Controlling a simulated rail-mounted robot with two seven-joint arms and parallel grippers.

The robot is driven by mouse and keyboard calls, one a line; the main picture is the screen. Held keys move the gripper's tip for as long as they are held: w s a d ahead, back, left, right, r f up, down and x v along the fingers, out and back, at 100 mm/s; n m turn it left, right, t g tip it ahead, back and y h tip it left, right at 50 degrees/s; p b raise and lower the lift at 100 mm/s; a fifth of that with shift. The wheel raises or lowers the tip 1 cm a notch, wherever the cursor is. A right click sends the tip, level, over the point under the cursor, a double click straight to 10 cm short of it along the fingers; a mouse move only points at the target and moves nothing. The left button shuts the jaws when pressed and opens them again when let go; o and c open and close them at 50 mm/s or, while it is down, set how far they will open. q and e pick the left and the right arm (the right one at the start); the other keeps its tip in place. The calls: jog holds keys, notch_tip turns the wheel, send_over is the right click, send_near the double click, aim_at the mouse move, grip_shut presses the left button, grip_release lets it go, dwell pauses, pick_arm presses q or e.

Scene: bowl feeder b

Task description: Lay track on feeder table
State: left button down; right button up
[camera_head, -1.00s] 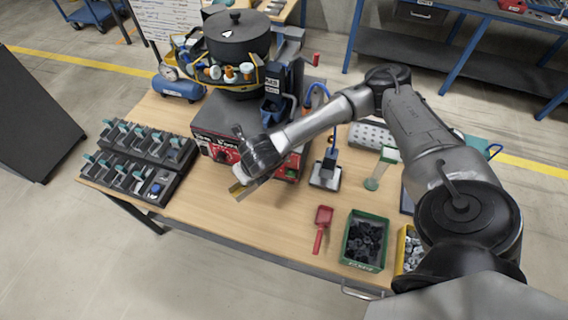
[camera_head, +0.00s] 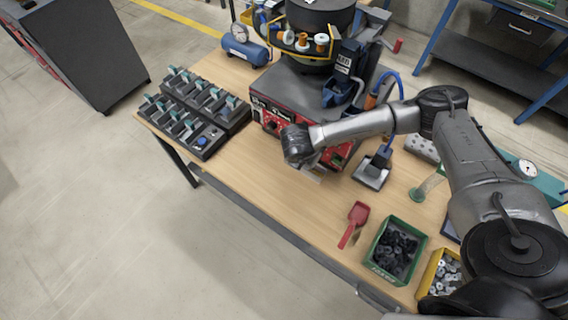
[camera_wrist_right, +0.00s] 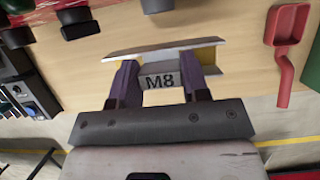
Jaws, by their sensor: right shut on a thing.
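The track is a short pale metal channel with yellow inner faces and an "M8" mark (camera_wrist_right: 207,54); the right wrist view shows it crosswise between my right gripper's fingers (camera_wrist_right: 160,84). My right gripper (camera_head: 308,168) is shut on it, in front of the feeder's red-fronted base (camera_head: 268,121). In the head view only a pale edge of the track (camera_head: 314,176) shows below the black wrist. Wooden tabletop (camera_head: 262,190) lies beneath; I cannot tell the exact gap. The bowl feeder (camera_head: 318,72) stands at the back of the table. My left gripper is not in view.
A red scoop (camera_head: 356,217), a green bin of black parts (camera_head: 383,228) and a yellow bin of grey parts (camera_head: 428,278) lie right. A grey-footed stand (camera_head: 371,173) is near the wrist. Black switch racks (camera_head: 187,128) fill the left end. The front middle is clear.

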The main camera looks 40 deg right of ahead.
jog(key=shift+w+a+f+b, duration=0.2)
jog(key=shift+w+a+f, duration=0.8)
jog(key=shift+w+f, duration=0.45)
jog(key=shift+w+a+f+b, duration=0.2)
jog(key=shift+w+a+f, duration=0.85)
jog(key=shift+f, duration=0.7)
jog(key=shift+w+a+f+b, duration=0.2)
jog(key=shift+w+a+f, duration=0.75)
jog(key=shift+w+f, duration=0.55)
jog(key=shift+s+f, duration=0.15)
jog(key=shift+f, duration=0.05)
jog(key=o, duration=1.1)
jog(key=shift+f, duration=0.1)
jog(key=shift+c, duration=0.2)
jog(key=shift+r, duration=0.3)
jog(key=p+v, duration=0.1)
jog(key=v, duration=1)
jog(key=shift+a+r, duration=0.2)
jog(key=shift+r, duration=0.05)
